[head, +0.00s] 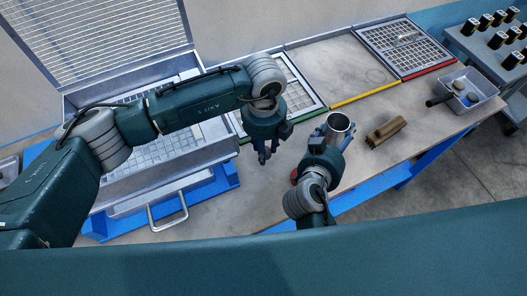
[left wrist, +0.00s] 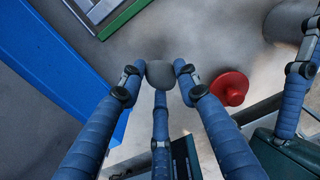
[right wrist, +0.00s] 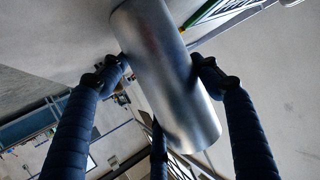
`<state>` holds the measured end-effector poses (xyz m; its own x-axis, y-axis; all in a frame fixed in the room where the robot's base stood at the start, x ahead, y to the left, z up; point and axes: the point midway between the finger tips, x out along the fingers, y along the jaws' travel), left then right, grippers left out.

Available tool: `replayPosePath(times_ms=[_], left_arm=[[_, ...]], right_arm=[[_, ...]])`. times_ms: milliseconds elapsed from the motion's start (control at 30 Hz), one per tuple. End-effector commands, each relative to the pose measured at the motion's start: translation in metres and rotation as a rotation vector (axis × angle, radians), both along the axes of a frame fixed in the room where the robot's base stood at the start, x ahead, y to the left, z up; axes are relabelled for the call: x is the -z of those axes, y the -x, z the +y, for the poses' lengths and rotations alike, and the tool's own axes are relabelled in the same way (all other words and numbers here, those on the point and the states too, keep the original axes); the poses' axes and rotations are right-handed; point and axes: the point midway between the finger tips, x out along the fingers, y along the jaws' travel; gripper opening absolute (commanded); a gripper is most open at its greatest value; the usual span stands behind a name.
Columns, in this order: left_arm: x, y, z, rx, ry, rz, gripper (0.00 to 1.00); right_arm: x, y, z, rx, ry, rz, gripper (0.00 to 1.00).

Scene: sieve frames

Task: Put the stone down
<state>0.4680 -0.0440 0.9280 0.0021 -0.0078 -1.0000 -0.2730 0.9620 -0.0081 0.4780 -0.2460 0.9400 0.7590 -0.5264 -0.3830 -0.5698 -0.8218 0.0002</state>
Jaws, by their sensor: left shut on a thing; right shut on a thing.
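The stone (left wrist: 160,74) is a grey, rounded lump between the fingertips of my left gripper (head: 263,158). In the left wrist view it is pinched from both sides, above the stone-coloured bench top (head: 345,62). I cannot make the stone out in the head view, where the gripper hides it. My right gripper (head: 333,145) is shut around a metal cylinder (right wrist: 165,75), an open-topped cup (head: 338,122) in the head view. It is to the right of my left gripper.
A brown block (head: 386,132) lies right of the cup. A tray (head: 488,88) with dark lumps stands at the right. A red knob (left wrist: 230,88) is near my left gripper.

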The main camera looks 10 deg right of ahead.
Motion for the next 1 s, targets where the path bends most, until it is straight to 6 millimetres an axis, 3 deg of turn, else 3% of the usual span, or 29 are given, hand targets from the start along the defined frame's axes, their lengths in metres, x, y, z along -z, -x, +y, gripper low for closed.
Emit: replayPosePath(times_ms=[200,567,600,667,1000], left_arm=[[0.031,0.001,0.000,-0.001,-0.001,0.003,0.05],[0.035,0.001,0.000,0.000,0.000,0.002,0.05],[0.035,0.001,0.000,0.001,0.000,0.001,0.36],[0.035,0.001,0.000,0.001,0.000,0.001,0.48],[0.033,0.000,0.000,0.000,0.000,0.001,0.51]], right_arm=[[0.001,0.001,0.000,0.000,-0.002,0.002,0.06],[0.002,0.000,0.000,0.000,-0.002,0.002,0.06],[0.001,0.001,0.000,0.000,-0.002,0.002,0.06],[0.002,0.000,0.000,0.000,-0.002,0.002,0.06],[0.001,0.001,0.000,0.000,-0.002,0.002,0.06]])
